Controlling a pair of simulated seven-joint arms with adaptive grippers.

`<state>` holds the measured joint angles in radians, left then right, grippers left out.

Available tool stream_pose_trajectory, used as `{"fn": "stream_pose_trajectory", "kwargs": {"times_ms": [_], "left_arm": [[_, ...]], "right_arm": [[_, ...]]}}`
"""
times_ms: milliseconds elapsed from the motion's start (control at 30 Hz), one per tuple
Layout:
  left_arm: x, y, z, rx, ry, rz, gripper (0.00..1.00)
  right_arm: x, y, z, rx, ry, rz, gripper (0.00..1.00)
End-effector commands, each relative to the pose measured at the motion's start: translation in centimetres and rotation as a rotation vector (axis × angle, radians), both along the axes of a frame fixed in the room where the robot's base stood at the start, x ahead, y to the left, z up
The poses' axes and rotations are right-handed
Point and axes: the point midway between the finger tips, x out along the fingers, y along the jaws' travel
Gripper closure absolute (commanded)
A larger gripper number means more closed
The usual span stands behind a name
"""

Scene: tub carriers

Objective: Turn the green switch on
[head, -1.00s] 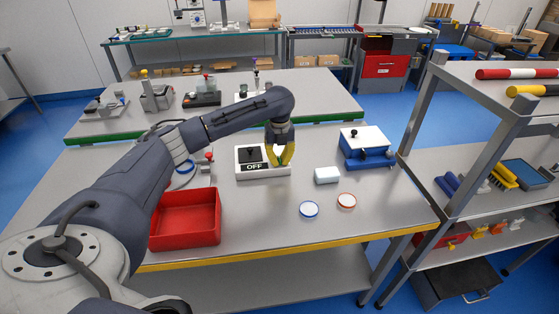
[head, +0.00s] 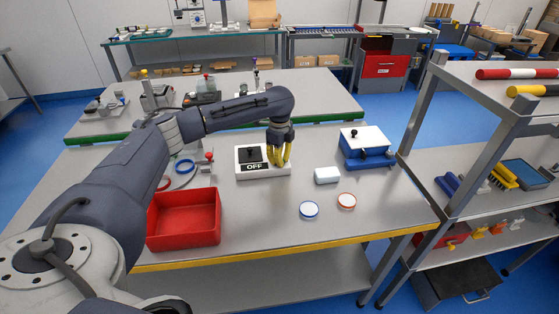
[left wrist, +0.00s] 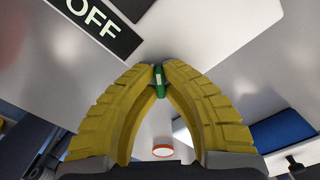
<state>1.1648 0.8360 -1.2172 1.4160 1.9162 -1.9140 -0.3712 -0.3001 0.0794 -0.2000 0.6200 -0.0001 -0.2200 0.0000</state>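A white switch box (head: 246,173) stands on the near table, with a black part on top and a black label reading OFF. The same label (left wrist: 92,22) shows at the top left of the left wrist view. The small green switch (left wrist: 158,84) shows there between the yellow fingertips; its lower part is hard to make out, and in the head view my fingers hide it. My left gripper (head: 280,163) is at the right part of the box, fingers pointing down. Its fingertips (left wrist: 160,68) close in on the green switch from both sides. My right gripper is not in view.
A red bin (head: 184,219) stands left at the front. A white block (head: 327,175), a blue-rimmed disc (head: 309,210) and an orange-rimmed disc (head: 346,201) lie to the right. A blue-and-white box (head: 366,150) stands behind them. A grey shelf rack (head: 470,150) borders the right side.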

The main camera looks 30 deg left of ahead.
Motion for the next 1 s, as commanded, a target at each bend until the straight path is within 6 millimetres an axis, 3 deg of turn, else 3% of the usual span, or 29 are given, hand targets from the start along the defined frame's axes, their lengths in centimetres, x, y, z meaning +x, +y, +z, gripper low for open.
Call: {"fn": "stream_pose_trajectory", "kwargs": {"times_ms": [500,1000], "left_arm": [[-0.01,-0.01,0.00,-0.001,0.000,0.452,1.00],[-0.04,-0.02,-0.05,0.000,0.001,0.667,1.00]], "right_arm": [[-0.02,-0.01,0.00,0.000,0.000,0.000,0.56],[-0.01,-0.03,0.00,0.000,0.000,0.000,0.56]]}}
